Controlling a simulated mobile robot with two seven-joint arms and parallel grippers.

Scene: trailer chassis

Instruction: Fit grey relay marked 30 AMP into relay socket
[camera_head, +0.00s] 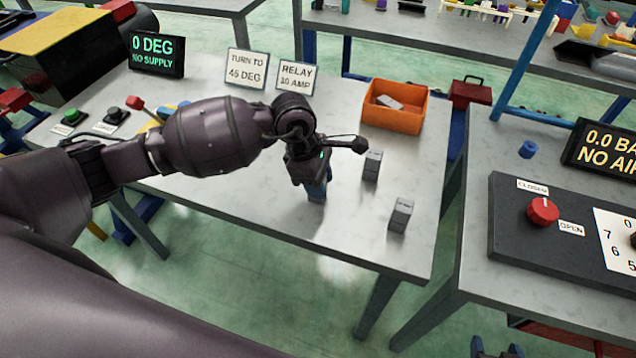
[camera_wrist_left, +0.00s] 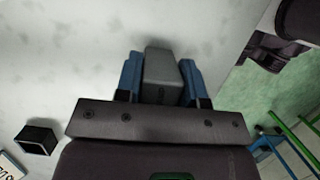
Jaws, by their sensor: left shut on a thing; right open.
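My left gripper (camera_head: 317,192) is over the front middle of the grey table in the head view. In the left wrist view its blue fingers (camera_wrist_left: 160,82) are shut on a grey block, the relay (camera_wrist_left: 162,70). Any marking on this relay is hidden. In the head view two similar grey relays stand upright right of the gripper: one (camera_head: 372,165) farther back, one (camera_head: 401,214) nearer the front edge. Their lettering is too small to read. I cannot make out the relay socket in the head view.
A relay sign (camera_head: 297,77) stands at the back. An orange bin (camera_head: 394,108) holds a grey piece. A dark box (camera_wrist_left: 37,139) shows at lower left in the left wrist view; I cannot tell whether it is the socket.

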